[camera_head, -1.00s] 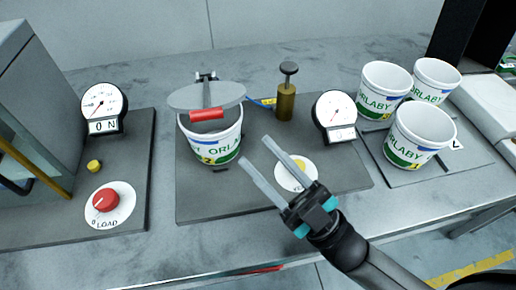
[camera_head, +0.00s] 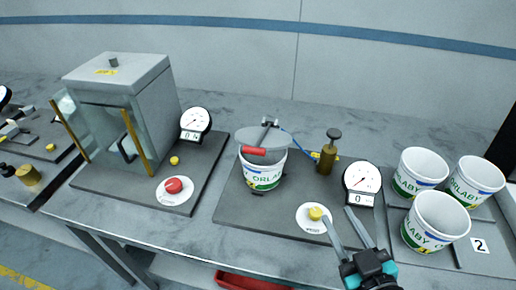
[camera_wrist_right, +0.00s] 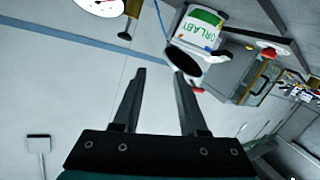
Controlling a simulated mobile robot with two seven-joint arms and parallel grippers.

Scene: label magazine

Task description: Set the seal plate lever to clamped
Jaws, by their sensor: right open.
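The seal plate is a grey disc (camera_head: 263,137) with a red-handled lever (camera_head: 254,151), resting over a white ORLABY tub (camera_head: 264,178). The lever's red grip is at the disc's front side. My right gripper (camera_head: 335,210) is open and empty, in front of the station and right of the tub, apart from the lever. In the right wrist view the open fingers (camera_wrist_right: 160,73) show, with the tilted tub (camera_wrist_right: 198,27) beyond them; a small red bit (camera_wrist_right: 197,90), perhaps the lever grip, shows near the right fingertip. My left gripper is not in view.
A yellow button (camera_head: 316,213), a gauge (camera_head: 362,179) and a brass plunger (camera_head: 328,155) stand right of the tub. Several ORLABY tubs (camera_head: 437,222) stand at the right. A glass-fronted machine (camera_head: 117,110) and a red button (camera_head: 174,185) are at the left.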

